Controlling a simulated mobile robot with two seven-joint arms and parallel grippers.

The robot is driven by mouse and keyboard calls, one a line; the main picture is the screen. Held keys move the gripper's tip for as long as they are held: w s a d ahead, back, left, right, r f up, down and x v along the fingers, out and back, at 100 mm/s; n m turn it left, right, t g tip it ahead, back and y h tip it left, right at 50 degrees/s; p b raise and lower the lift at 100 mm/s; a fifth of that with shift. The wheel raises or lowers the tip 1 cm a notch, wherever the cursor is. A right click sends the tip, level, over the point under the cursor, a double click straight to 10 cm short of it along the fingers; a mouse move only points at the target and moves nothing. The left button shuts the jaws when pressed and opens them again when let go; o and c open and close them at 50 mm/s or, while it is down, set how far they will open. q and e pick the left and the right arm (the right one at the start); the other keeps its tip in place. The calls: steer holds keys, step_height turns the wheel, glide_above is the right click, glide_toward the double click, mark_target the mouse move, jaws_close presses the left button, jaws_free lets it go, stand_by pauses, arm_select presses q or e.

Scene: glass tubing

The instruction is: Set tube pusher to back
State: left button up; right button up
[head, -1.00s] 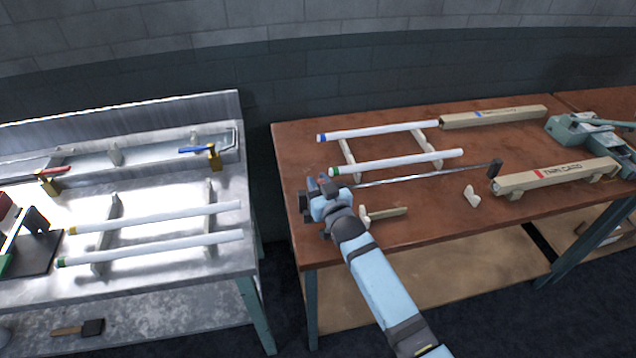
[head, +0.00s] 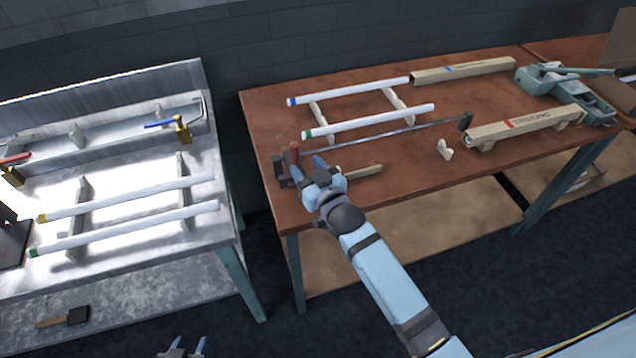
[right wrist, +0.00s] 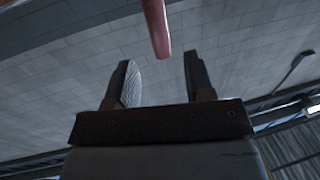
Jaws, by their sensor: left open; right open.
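The tube pusher is a thin metal rod (head: 400,131) on the brown table, with a dark block (head: 466,122) at its right end and an upright red handle (head: 295,152) at its left end. My right gripper (head: 304,165) is open just in front of the handle. In the right wrist view, the red handle (right wrist: 156,28) shows beyond the two spread fingers (right wrist: 160,75), roughly in line with the gap; no contact is seen. My left gripper (head: 184,347) is open and empty at the bottom edge of the head view, with only its fingers showing.
Two white tubes (head: 368,121) lie on rests behind the rod. The metal table (head: 140,255) at left holds more tubes.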

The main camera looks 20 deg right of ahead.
steer(key=v, duration=0.5)
steer(key=shift+s, duration=0.2)
steer(key=s+d+f+g+p, duration=0.2)
steer(key=s+f, duration=0.3)
steer(key=s, duration=0.6)
steer(key=s+d+f+g+p, duration=0.3)
steer(key=s+f+g, duration=0.1)
steer(key=s, duration=0.7)
steer(key=shift+f+g+h, duration=0.3)
steer(key=shift+f+h, duration=0.1)
steer(key=shift+f, duration=0.25)
steer(key=shift+w, duration=0.1)
